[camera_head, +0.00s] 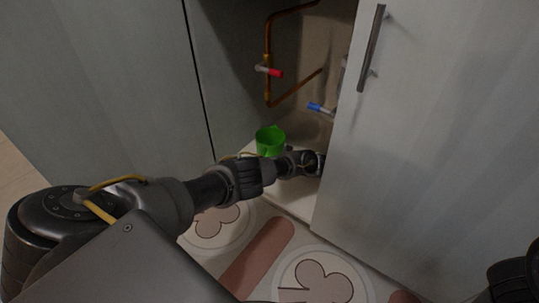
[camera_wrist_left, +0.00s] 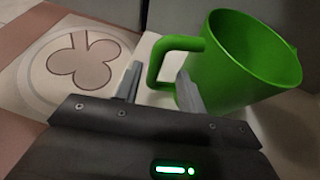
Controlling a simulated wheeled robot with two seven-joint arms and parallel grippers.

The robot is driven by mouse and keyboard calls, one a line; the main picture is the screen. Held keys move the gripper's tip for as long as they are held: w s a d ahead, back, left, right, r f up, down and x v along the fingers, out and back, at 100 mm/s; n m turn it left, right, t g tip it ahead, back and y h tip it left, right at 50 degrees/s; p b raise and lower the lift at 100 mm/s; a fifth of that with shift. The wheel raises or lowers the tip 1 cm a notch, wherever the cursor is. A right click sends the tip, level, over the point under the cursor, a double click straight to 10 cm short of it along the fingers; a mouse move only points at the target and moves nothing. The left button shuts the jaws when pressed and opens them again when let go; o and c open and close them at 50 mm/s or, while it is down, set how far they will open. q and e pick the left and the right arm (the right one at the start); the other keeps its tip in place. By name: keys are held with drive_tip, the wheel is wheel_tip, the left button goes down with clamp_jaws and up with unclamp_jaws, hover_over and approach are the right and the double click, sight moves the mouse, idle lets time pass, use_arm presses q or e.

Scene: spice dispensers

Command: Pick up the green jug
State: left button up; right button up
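The green jug (camera_head: 270,141) stands upright on the pale floor of the open cabinet in the head view, its lower part partly behind my left arm. In the left wrist view the jug (camera_wrist_left: 240,62) is large and close, its handle turned to the left. My left gripper (camera_wrist_left: 159,72) is open. Its two fingers are apart, with the handle showing between them and the right finger overlapping the jug's body. I cannot tell whether they touch it. In the head view the left hand (camera_head: 308,163) is inside the cabinet opening. My right gripper is not in view.
A cabinet door (camera_head: 430,130) with a metal handle (camera_head: 373,48) stands right of the opening. Copper pipes with a red valve (camera_head: 275,72) and a blue valve (camera_head: 320,108) are on the cabinet's back wall. A patterned floor (camera_head: 256,257) lies in front.

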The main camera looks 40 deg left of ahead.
use_arm(q)
drive_tip(key=a+f+b, duration=0.1)
drive_tip(key=s+a+f+b, duration=0.1)
drive_tip(key=a+b, duration=0.1)
drive_tip(key=shift+s+a+f, duration=0.2)
drive_tip(key=shift+f, duration=0.05)
drive_tip(key=shift+a, duration=0.45)
clamp_jaws()
drive_tip(key=shift+r, duration=0.1)
